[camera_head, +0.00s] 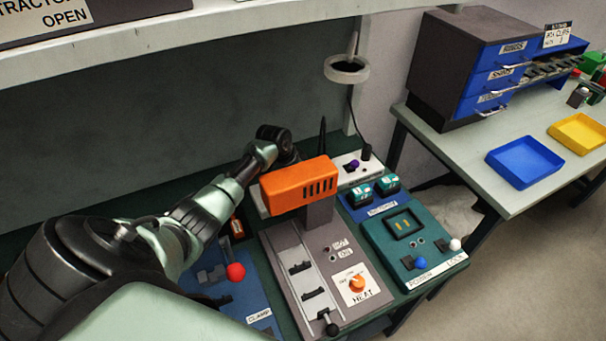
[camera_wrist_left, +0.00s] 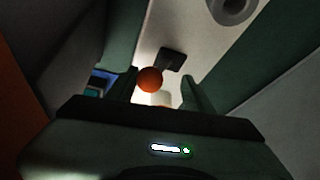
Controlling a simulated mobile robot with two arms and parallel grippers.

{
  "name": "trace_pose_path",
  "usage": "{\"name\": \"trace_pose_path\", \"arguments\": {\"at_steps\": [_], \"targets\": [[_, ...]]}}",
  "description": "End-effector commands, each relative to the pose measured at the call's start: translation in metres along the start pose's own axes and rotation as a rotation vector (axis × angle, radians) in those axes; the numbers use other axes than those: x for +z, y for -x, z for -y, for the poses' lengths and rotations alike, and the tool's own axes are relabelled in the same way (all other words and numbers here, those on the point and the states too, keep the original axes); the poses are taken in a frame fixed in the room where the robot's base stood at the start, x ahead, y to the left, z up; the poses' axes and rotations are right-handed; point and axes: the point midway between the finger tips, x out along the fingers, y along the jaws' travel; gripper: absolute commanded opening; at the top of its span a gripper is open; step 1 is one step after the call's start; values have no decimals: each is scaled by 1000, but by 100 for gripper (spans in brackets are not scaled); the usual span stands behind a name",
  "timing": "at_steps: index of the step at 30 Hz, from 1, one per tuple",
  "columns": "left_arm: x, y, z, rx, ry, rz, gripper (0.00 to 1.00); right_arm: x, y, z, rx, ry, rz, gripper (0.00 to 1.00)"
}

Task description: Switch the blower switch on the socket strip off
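The white socket strip (camera_head: 345,181) lies at the back of the bench, partly hidden behind the orange blower housing (camera_head: 300,184). A purple knob (camera_head: 354,163) and a black plug (camera_head: 367,152) show at its right end. My left arm reaches behind the housing, and its fingers are hidden there in the head view. In the left wrist view, my left gripper (camera_wrist_left: 160,92) is open, with its fingers apart. An orange-red ball knob (camera_wrist_left: 150,79) appears between them, near a pale surface and a black square piece (camera_wrist_left: 171,60). I cannot read any label on this knob. My right gripper is out of view.
The heat panel (camera_head: 354,286), a teal power and lock box (camera_head: 415,250) and a clamp unit with a red knob (camera_head: 236,272) stand in front. A grey ring (camera_head: 346,69) hangs above the strip. A shelf edge (camera_head: 200,32) runs overhead.

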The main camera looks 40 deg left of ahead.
Motion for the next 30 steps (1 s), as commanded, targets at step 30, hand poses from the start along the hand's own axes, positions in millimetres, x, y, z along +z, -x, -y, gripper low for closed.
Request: {"name": "trace_pose_path", "arguments": {"at_steps": [30], "targets": [[-77, 163, 10, -2, -1, -3, 50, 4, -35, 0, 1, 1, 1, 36]]}}
